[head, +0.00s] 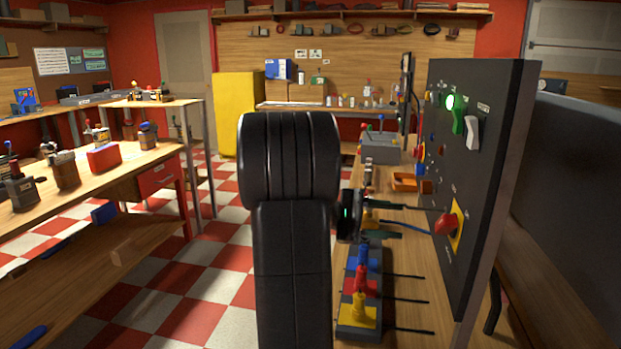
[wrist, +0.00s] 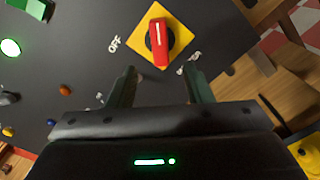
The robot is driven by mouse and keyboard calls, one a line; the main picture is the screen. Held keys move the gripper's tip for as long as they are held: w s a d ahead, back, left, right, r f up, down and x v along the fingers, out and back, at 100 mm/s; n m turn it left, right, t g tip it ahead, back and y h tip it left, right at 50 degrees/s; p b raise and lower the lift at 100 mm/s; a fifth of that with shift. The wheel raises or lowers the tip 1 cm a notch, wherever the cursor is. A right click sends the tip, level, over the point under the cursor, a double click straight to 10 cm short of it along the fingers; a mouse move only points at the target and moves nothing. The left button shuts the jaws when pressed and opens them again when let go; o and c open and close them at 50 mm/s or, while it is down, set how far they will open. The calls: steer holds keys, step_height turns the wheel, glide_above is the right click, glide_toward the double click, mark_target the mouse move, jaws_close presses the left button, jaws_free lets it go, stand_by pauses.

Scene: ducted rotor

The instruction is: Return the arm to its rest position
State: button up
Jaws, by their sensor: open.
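My black arm rises in the middle of the head view, and my gripper (head: 405,221) points right, toward the dark control panel (head: 487,130). In the wrist view my gripper (wrist: 160,88) has its two fingers apart with nothing between them. Just beyond the fingertips is a red rotary knob (wrist: 159,45) on a yellow diamond plate (wrist: 135,32). The knob also shows in the head view (head: 446,223). The gripper is close to the knob and appears apart from it. An OFF label shows at the plate's left; the other label is partly hidden by a finger.
A lit green switch (head: 457,113) and a white switch (head: 473,133) are high on the panel. Below my gripper stands a rack of blue, red and yellow valves (head: 359,312). A wooden workbench (head: 165,158) stands at left. The checkered floor (head: 225,250) between is clear.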

mark_target(438, 225)
steer(key=x, duration=0.9)
steer(key=shift+s+d, duration=0.1)
steer(key=shift+d, duration=0.05)
steer(key=v, duration=1.4)
steer(key=x, duration=1.4)
steer(key=shift+d+r+n+p, duration=0.1)
steer(key=shift+r+n+p, duration=0.2)
steer(key=shift+p, duration=0.3)
steer(key=n+p, duration=0.2)
steer(key=shift+p, duration=0.3)
steer(key=n+p, duration=0.3)
steer(key=shift+n, duration=0.3)
steer(key=shift+f+n+p, duration=0.3)
steer(key=shift+n+p, duration=0.75)
steer(key=shift+n, duration=0.05)
